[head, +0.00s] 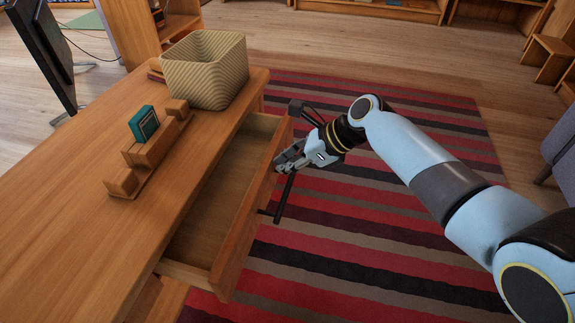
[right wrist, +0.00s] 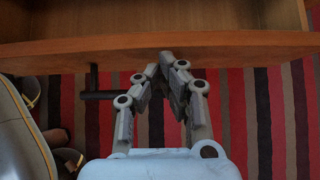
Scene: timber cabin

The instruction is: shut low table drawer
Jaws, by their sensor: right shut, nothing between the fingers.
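The low table (head: 75,235) is wooden, and its drawer (head: 238,240) stands open, pulled out to the right in the head view. The inside that shows looks empty. A dark bar handle (head: 286,197) is on the drawer's front; part of it also shows in the right wrist view (right wrist: 97,94). My right gripper (head: 283,164) is shut and empty at the outer side of the drawer front. In the right wrist view, its fingertips (right wrist: 168,62) are close to the front panel (right wrist: 230,48); I cannot tell whether they touch. My left gripper is out of view.
A woven basket (head: 205,75) and a wooden holder (head: 150,155) with a teal item (head: 144,123) stand on the tabletop. A striped rug (head: 370,250) covers clear floor beside the drawer. A grey seat (head: 560,145) is at the right edge.

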